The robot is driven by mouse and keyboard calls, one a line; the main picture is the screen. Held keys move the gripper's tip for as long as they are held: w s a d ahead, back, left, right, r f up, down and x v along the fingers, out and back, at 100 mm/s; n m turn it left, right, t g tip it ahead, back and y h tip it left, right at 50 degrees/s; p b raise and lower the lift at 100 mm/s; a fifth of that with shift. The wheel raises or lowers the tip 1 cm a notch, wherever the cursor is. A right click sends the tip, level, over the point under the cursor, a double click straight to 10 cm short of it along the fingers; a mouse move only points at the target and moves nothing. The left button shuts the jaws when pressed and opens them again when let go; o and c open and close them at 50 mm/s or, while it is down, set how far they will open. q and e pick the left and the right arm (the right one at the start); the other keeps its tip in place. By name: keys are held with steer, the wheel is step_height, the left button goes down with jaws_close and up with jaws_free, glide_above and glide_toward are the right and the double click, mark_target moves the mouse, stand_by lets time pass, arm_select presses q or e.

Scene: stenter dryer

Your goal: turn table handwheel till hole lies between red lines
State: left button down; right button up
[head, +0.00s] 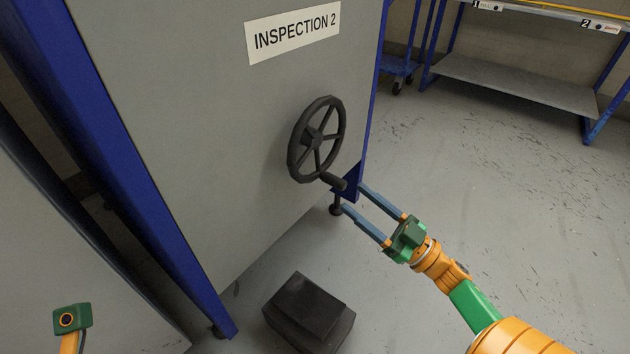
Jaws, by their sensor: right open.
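The black handwheel (313,138) is mounted on the lower right part of a grey panel (180,110). It has several spokes and a dark handle (334,181) sticking out at its lower right rim. My right gripper (352,196) comes in from the lower right, with its two blue-grey fingers spread. Its fingertips are just below and to the right of the handle in the picture. The jaws are open and nothing is seen held. I cannot tell whether a finger touches the handle. No hole or red lines can be made out.
An "INSPECTION 2" label (293,32) is on the panel above the wheel. Blue posts (130,165) edge the panel. A dark box-like block (308,312) sits on the floor below the wheel. A blue-framed bench (520,85) stands at upper right. Floor at right is clear.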

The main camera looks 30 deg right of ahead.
mark_target(339, 184)
steer(key=b+x, duration=0.1)
steer(key=x, duration=0.5)
steer(key=shift+s+r, duration=0.1)
steer(key=shift+r, duration=0.05)
jaws_close()
stand_by(1.1)
